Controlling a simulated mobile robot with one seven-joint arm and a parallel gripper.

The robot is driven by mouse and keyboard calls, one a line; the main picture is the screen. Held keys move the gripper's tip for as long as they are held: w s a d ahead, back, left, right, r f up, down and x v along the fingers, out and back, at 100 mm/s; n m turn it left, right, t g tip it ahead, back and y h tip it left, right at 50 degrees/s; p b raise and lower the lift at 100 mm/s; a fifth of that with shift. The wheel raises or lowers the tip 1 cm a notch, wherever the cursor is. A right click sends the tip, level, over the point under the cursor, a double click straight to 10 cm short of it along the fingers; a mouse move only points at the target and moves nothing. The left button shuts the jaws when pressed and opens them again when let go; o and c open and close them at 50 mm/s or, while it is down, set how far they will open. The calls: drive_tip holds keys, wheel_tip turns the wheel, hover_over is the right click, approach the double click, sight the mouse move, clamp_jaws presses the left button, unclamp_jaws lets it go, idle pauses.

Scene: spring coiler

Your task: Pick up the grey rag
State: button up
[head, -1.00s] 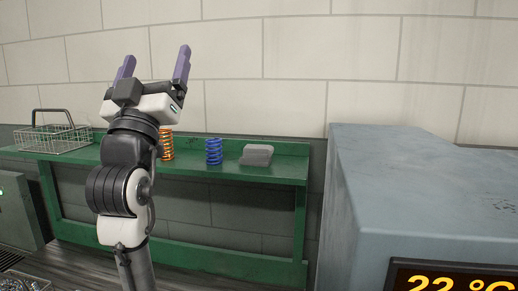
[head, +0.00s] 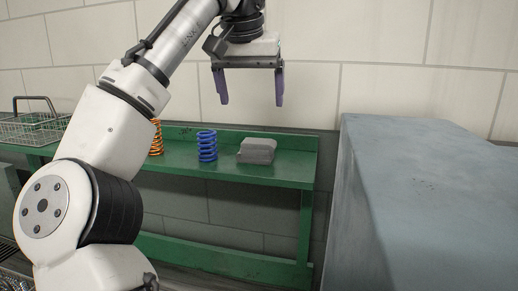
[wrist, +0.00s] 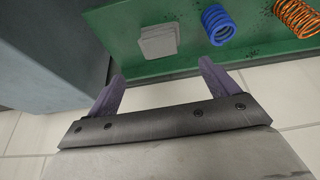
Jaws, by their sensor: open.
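The grey rag (head: 257,151) is a folded, block-like pad lying on the green bench (head: 232,174), towards its right end. It also shows in the wrist view (wrist: 158,41), beyond the fingertips near the top. My gripper (head: 251,102) points down with its two purple fingers spread wide and nothing between them. It is above the bench, higher than the rag and apart from it. In the wrist view my gripper (wrist: 160,78) is open and empty.
A blue spring (head: 207,146) stands left of the rag, and an orange spring (head: 156,138) further left, partly behind my arm. A wire basket (head: 30,127) sits at the far left. A large grey-blue cabinet (head: 420,200) stands right of the bench.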

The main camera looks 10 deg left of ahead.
sight(256, 142)
drive_tip(key=x, duration=1.3)
drive_tip(key=shift+f, duration=0.2)
drive_tip(key=c, duration=1.1)
drive_tip(key=shift+o, duration=0.2)
drive_tip(key=shift+r, duration=0.15)
